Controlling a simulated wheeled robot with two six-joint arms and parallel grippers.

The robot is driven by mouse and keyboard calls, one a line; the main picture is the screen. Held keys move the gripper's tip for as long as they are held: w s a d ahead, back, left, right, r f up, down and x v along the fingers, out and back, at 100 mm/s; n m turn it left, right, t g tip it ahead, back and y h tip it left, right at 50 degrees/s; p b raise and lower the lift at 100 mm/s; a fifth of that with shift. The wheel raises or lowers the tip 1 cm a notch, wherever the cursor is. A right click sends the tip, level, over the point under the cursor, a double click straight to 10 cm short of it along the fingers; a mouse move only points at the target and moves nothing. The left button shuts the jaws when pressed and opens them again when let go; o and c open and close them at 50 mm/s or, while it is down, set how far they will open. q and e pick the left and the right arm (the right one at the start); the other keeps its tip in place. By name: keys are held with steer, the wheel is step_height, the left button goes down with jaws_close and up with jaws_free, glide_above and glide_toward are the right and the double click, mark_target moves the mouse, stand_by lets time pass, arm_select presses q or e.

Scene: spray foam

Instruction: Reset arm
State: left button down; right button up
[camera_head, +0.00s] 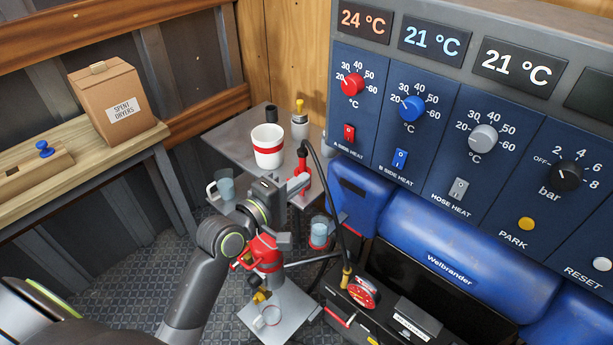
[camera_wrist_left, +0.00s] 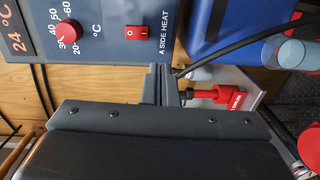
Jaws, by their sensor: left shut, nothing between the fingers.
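My left arm comes in from the lower left and bends up over the small grey side table. My left gripper (camera_head: 296,186) is shut and empty, pointing right toward the heater panel. In the left wrist view its closed fingers (camera_wrist_left: 163,84) show at the centre, beside the panel's lower edge. A red fitting (camera_wrist_left: 221,96) with a lettered label lies just right of the fingers there; I cannot tell whether they touch. My right gripper is not in view.
A white and red cup (camera_head: 267,146) stands on the grey side table (camera_head: 232,142). The blue control panel (camera_head: 425,130) fills the right. A cardboard box (camera_head: 113,103) sits on the wooden bench (camera_head: 50,143) at left. A black hose (camera_head: 341,210) hangs near the gripper.

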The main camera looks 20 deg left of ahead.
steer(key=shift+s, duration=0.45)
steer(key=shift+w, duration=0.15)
arm_select(q)
steer(key=s+a+f+m+g+y, duration=0.35)
steer(key=s+f, duration=0.25)
steer(key=s, duration=0.3)
steer(key=s+a+f+m+g+y, duration=0.25)
steer(key=s+f+m+g, duration=0.3)
steer(key=s, duration=0.35)
steer(key=s+a+f+m+g+y, duration=0.2)
steer(key=s+a+f+m+g, duration=0.15)
steer(key=s+f, duration=0.4)
steer(key=s+a+f+g, duration=0.1)
steer(key=s+f, duration=0.1)
steer(key=f, duration=1)
steer(key=s+a+f, duration=0.1)
steer(key=f, duration=1.1)
steer(key=s+d+f+g+h, duration=0.1)
steer(key=s+f, duration=1.3)
steer(key=f, duration=0.1)
steer(key=shift+s+d+m, duration=0.15)
steer(key=shift+s+m, duration=0.2)
steer(key=shift+m, duration=0.1)
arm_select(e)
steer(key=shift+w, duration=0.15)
